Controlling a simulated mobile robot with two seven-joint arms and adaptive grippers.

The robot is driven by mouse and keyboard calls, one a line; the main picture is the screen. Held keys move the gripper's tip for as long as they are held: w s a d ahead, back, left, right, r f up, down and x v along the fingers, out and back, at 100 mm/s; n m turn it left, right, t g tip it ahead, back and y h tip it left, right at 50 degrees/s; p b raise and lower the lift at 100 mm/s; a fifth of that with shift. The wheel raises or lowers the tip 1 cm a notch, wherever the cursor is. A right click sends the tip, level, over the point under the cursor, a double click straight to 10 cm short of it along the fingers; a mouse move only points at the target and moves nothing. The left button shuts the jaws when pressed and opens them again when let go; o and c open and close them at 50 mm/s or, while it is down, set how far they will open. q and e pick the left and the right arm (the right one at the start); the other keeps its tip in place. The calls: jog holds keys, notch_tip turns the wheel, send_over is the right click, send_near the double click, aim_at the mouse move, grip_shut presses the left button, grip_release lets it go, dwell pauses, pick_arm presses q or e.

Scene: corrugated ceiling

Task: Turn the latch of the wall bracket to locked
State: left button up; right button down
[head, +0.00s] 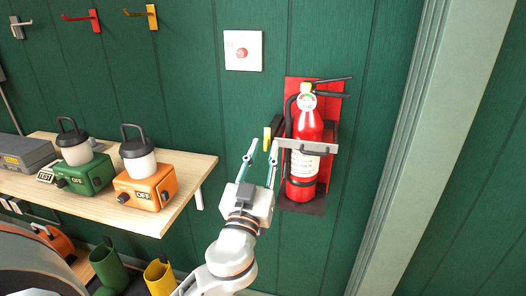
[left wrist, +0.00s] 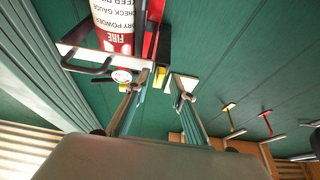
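The wall bracket has a red back plate (head: 333,113) and a pale metal strap (head: 325,149) across the front of a red fire extinguisher (head: 308,127). A yellow latch piece (head: 267,138) shows at the bracket's left side, beside a dark block. In the left wrist view the yellow piece (left wrist: 160,75) appears beyond the gap between the fingertips. My left gripper (head: 262,151) is open, its fingers spread and pointing up at the latch; contact cannot be told. The left wrist view also shows the spread fingers (left wrist: 162,88). My right gripper is not in view.
A white plate with a red button (head: 243,50) is on the wall above. Boots (head: 110,270) stand below. A pale door frame (head: 420,145) rises at right.

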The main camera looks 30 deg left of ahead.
pick_arm(q)
grip_shut()
